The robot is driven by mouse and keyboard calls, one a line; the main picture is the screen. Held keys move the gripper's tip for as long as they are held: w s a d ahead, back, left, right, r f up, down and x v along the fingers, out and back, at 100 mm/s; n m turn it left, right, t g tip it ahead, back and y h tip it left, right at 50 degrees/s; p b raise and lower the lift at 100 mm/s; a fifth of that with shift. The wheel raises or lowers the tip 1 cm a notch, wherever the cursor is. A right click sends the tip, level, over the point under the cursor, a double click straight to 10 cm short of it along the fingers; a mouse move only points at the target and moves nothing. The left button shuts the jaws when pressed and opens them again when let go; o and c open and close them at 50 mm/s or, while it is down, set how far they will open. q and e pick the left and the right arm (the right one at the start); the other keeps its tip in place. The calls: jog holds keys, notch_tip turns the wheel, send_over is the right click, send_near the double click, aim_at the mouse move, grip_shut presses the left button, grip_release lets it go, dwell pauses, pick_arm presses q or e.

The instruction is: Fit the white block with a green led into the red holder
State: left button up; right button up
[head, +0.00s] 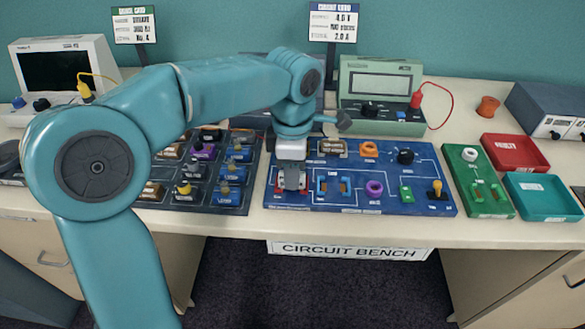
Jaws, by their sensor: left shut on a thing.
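My left gripper (291,186) points down over the left front part of the blue circuit board (335,205). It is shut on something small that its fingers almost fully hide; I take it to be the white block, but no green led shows. The red holder (279,191) is directly below the fingertips, with red showing on both sides of them. I cannot tell whether the held piece touches the holder or is seated in it. My right gripper is not in view.
A dark board with several parts (205,198) lies left of the blue board. A blue holder (333,187) and a purple ring (374,188) are close on the right. Farther right are a green board (490,205), red tray (515,153) and teal tray (541,196). A meter (381,95) stands behind.

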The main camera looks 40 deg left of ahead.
pick_arm(q)
jog(key=shift+f, duration=0.3)
jog(key=o, duration=1.6)
jog(key=shift+r, duration=0.15)
jog(key=shift+r+p, duration=3.55)
jog(key=shift+r, duration=0.4)
jog(key=shift+f, duration=0.1)
